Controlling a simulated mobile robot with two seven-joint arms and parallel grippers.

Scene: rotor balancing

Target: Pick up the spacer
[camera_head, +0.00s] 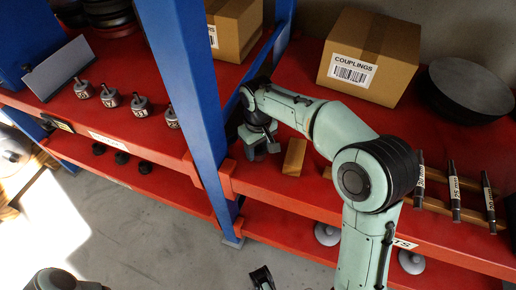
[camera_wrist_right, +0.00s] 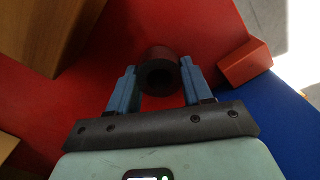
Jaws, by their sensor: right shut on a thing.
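The spacer (camera_wrist_right: 158,77) is a dark, short cylinder with a round hole. In the right wrist view it sits between the two blue fingers of my right gripper (camera_wrist_right: 159,88), which is shut on it. In the head view my right gripper (camera_head: 260,146) is low over the red shelf, just right of the blue post, and I cannot make out the spacer there. Whether the spacer touches the shelf is unclear. A dark gripper-like part at the bottom edge may be my left gripper (camera_head: 262,278); its jaws are not clear.
The blue post (camera_head: 190,85) stands close left of my right gripper. A wooden block (camera_head: 294,157) is just right of it. The COUPLINGS box (camera_head: 390,50) and dark discs (camera_head: 470,90) stand behind. Labelled rods (camera_head: 454,190) lie at right. Metal knobs (camera_head: 110,97) are on the left shelf (camera_head: 115,70).

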